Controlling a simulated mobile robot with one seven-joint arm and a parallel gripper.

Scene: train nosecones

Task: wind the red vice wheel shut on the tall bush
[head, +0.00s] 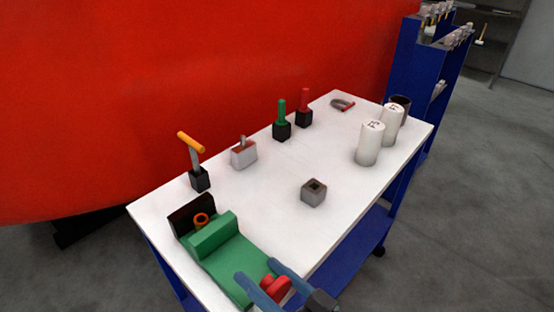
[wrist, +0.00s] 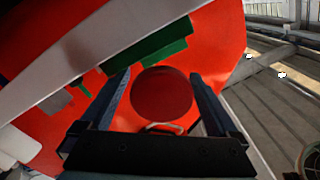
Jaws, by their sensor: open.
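The green vice (head: 240,266) sits at the near left end of the white table. An orange ring-topped bush (head: 201,220) stands between its dark back jaw (head: 188,213) and its green front jaw (head: 213,236); its lower part is hidden, and I cannot tell whether the jaws touch it. The red wheel (head: 277,287) is at the vice's near end. My gripper (head: 257,269) is open, with its blue fingers on either side of the wheel. In the wrist view the round red wheel (wrist: 161,94) lies between the fingers (wrist: 160,75); I cannot tell whether they touch it.
On the table (head: 275,180) stand a grey square block with a hole (head: 314,193), an orange-handled tool (head: 192,146), a white box (head: 243,153), green (head: 282,120) and red (head: 304,108) handled tools, and white cylinders (head: 369,144). The table's middle is mostly clear.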

